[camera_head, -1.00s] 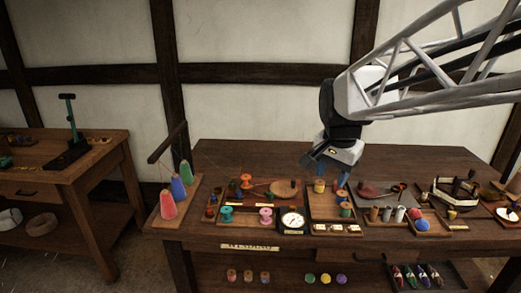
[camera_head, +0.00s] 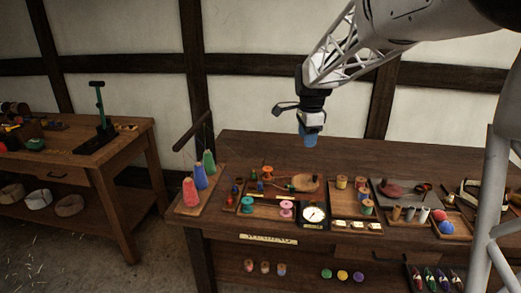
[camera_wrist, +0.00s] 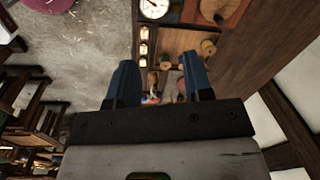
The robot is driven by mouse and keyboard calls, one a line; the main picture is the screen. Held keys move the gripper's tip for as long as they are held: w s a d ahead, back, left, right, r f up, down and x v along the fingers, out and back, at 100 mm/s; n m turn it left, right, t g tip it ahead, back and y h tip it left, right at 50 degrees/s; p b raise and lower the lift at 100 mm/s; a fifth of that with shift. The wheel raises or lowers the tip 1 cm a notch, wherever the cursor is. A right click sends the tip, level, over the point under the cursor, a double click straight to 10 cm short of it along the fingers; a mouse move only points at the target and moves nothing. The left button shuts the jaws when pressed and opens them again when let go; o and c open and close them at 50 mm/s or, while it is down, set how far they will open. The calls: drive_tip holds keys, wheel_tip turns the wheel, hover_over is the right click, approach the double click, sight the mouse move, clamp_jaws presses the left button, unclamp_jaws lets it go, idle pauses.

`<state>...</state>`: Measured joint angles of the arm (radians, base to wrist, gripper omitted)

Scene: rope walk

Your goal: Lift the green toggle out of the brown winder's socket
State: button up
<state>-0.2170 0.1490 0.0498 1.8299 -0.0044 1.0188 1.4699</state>
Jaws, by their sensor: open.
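My gripper (camera_head: 308,141) has blue fingers and hangs in the air above the back of the table, clear of everything on it. In the wrist view my gripper (camera_wrist: 159,76) has its fingers apart with nothing held between them. A brown, flat rounded wooden piece (camera_head: 305,184), perhaps the winder, lies on the table below my gripper. Small green, blue and red pieces stand left of it; one small green piece (camera_head: 253,175) may be the toggle. They are too small to tell which is the toggle or whether it sits in a socket.
Pink, blue and green cones (camera_head: 199,177) stand on a board at the left. A dial (camera_head: 314,215) and a tray of spools (camera_head: 357,220) are near the front. Cylinders and balls stand further right. The strip behind these is bare.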

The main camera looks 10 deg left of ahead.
drive_tip(key=w+a+f+m, duration=0.2)
drive_tip(key=w+a+f, duration=0.25)
drive_tip(key=w, duration=0.25)
drive_tip(key=w+a+f+m, duration=0.3)
drive_tip(key=w+a, duration=0.3)
drive_tip(key=m+g, duration=0.1)
drive_tip(key=m, duration=0.4)
hover_over(254, 172)
wheel_tip(254, 172, down, 12)
drive_tip(key=shift+a+f, duration=0.1)
drive_tip(key=shift+f, duration=0.05)
drive_tip(key=shift+f, duration=0.15)
drive_tip(key=shift+f, duration=5.35)
drive_tip(key=c, duration=0.7)
drive_tip(key=shift+r, duration=0.15)
